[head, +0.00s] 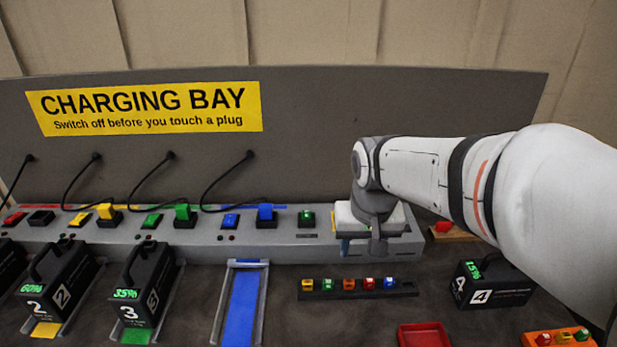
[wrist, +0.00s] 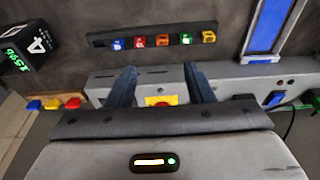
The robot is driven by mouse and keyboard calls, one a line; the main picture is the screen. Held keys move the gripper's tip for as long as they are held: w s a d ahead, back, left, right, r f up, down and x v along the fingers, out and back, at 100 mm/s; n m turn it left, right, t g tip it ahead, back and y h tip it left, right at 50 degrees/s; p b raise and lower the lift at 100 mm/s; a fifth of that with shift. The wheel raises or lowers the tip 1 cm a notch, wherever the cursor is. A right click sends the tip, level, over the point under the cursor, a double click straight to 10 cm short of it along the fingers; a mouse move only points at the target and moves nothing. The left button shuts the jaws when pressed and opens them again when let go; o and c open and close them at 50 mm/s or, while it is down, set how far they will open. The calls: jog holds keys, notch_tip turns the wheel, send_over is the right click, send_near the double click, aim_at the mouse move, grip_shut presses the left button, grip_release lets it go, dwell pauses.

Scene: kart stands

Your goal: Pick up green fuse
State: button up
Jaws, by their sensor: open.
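The green fuse (head: 327,284) stands second from the left in a dark rack (head: 345,295), between a yellow fuse (head: 307,284) and an orange fuse (head: 349,284). In the wrist view the green fuse (wrist: 186,39) is second from the right, beyond my fingertips. My gripper (head: 377,250) is over the charging ledge, behind and right of the green fuse in the head view. In the wrist view my gripper (wrist: 160,72) has its two fingers apart, with nothing held between them.
A red and yellow button (wrist: 161,100) on the ledge shows between my fingers. Red (head: 369,284) and blue (head: 389,283) fuses share the rack. A red tray (head: 424,336) is in front, battery 4 (head: 492,285) at right, and an orange block with fuses (head: 560,338) at the lower right.

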jog(key=w+a+r+p, duration=0.15)
jog(key=w+a, duration=0.35)
jog(key=w, duration=0.8)
jog(key=p, duration=0.2)
send_near(306, 211)
jog(key=f, duration=0.3)
jog(key=w+f, duration=0.1)
jog(key=f, duration=0.2)
jog(key=f+p, duration=0.1)
jog(key=f, duration=0.1)
jog(key=shift+w+f, duration=0.2)
jog(key=shift+w, duration=0.1)
jog(key=shift+c, duration=0.6)
grip_shut()
